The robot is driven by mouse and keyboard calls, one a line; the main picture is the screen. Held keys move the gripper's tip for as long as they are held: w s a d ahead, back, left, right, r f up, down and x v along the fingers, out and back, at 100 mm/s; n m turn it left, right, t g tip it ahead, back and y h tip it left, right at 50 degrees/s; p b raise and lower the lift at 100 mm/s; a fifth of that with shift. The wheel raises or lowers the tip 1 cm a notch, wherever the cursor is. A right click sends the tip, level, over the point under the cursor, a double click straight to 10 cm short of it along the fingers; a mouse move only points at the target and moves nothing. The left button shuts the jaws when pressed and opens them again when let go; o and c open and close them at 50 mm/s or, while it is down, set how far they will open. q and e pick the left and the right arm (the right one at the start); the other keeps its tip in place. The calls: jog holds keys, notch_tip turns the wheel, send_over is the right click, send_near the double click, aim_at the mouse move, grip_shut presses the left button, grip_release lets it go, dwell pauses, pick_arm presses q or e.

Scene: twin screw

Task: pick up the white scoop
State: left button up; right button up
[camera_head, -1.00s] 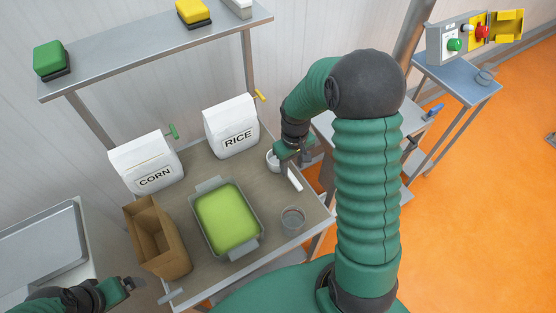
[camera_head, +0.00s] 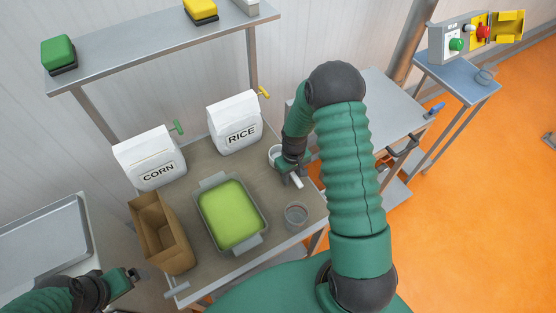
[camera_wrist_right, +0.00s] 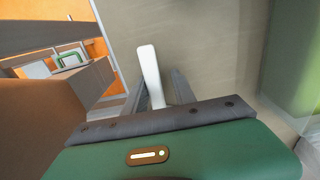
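The white scoop (camera_head: 275,153) lies on the table to the right of the RICE bag, its handle pointing toward the table's front right. My right gripper (camera_head: 291,174) is low over the scoop, at its handle, and hides part of it. In the right wrist view the white handle (camera_wrist_right: 150,72) runs down between the two dark fingers (camera_wrist_right: 161,92). The fingers stand apart, with a gap between the handle and the right finger. My left gripper (camera_head: 133,275) is at the lower left, away from the scoop; its finger opening is too small to judge.
A RICE bag (camera_head: 234,122) and a CORN bag (camera_head: 150,158) stand at the back. A tray with green contents (camera_head: 231,213), a cardboard box (camera_head: 160,235) and a clear cup (camera_head: 296,214) are on the table. A shelf (camera_head: 150,48) spans the back above.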

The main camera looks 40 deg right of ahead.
jog(key=shift+d+f, duration=0.1)
jog(key=shift+d, duration=0.25)
jog(key=shift+c, duration=1.1)
jog(key=shift+s+d+f, duration=0.1)
jog(key=shift+d+f, duration=0.2)
jog(key=shift+d, duration=0.6)
grip_shut()
jog(key=shift+a+r, duration=0.25)
jog(key=shift+a, duration=0.4)
jog(key=r, duration=0.4)
jog(key=shift+w+a+r, duration=0.15)
jog(key=shift+w+r, duration=0.05)
jog(key=shift+r, duration=0.1)
pick_arm(q)
jog(key=shift+d+f, duration=0.1)
jog(key=shift+d, duration=0.6)
pick_arm(e)
jog(key=shift+s+r, duration=0.1)
jog(key=shift+r, duration=2.6)
